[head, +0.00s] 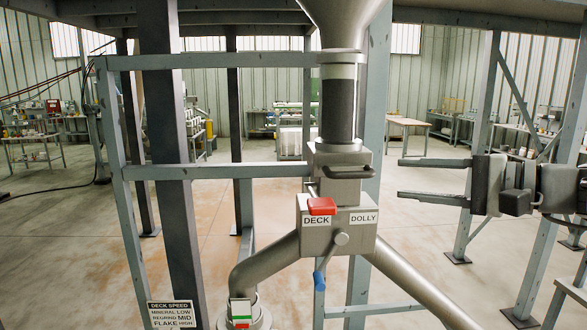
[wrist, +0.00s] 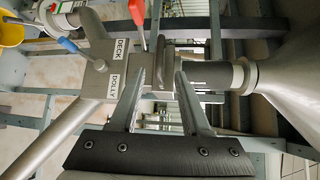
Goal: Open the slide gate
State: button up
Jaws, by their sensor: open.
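The slide gate (head: 330,160) is a grey metal box under the dark tube of the hopper, with a dark bar handle (head: 347,173) on its front. Whether the gate's plate is in or out is hard to tell. My gripper (head: 401,178) is open and empty, to the right of the handle in the head view, its two fingers pointing left. In the wrist view the fingers (wrist: 160,78) are spread, with the handle (wrist: 167,57) beyond and between their tips. The fingers look apart from the handle.
Below the gate is a diverter box (head: 338,233) labelled DECK and DOLLY, with a red lever (head: 321,206) and a blue-tipped lever (head: 319,281). Pipes branch down both ways. Steel frame posts (head: 372,110) stand close by. A DECK SPEED sign (head: 172,315) is at lower left.

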aim_at(359, 175)
jog(key=p+x, duration=0.2)
jog(key=x, duration=0.9)
grip_shut()
dwell(1.1)
